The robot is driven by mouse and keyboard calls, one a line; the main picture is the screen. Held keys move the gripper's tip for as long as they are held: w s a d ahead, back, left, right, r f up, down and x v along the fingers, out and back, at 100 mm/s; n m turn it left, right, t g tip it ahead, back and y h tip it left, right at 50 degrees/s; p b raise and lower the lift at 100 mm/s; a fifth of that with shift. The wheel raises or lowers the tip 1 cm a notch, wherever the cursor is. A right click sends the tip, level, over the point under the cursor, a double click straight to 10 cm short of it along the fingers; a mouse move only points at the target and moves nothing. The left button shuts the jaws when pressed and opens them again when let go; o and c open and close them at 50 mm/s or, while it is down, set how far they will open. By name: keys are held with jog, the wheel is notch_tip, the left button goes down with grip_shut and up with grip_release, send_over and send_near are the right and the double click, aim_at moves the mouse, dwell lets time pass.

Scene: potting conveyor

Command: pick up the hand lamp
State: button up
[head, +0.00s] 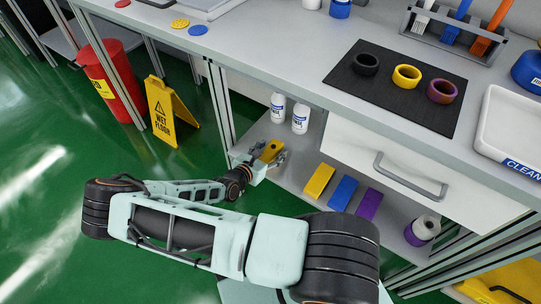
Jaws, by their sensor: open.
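My gripper (270,157) reaches over the lower shelf under the bench, with its fingers spread open. A small yellow-orange object (272,150) shows between and just beyond the fingers. It looks like the hand lamp, but it is small and partly hidden by the gripper, so I cannot be sure. I cannot tell whether the fingers touch it.
Two white bottles (300,117) stand behind the gripper. Yellow (319,180), blue (343,193) and purple (369,204) blocks lie to its right, before a roll (422,230). A drawer (400,160) overhangs the shelf. A wet-floor sign (166,112) stands left.

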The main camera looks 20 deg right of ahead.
jog(key=shift+w, duration=0.1)
jog(key=shift+c, duration=0.3)
jog(key=c, duration=1.3)
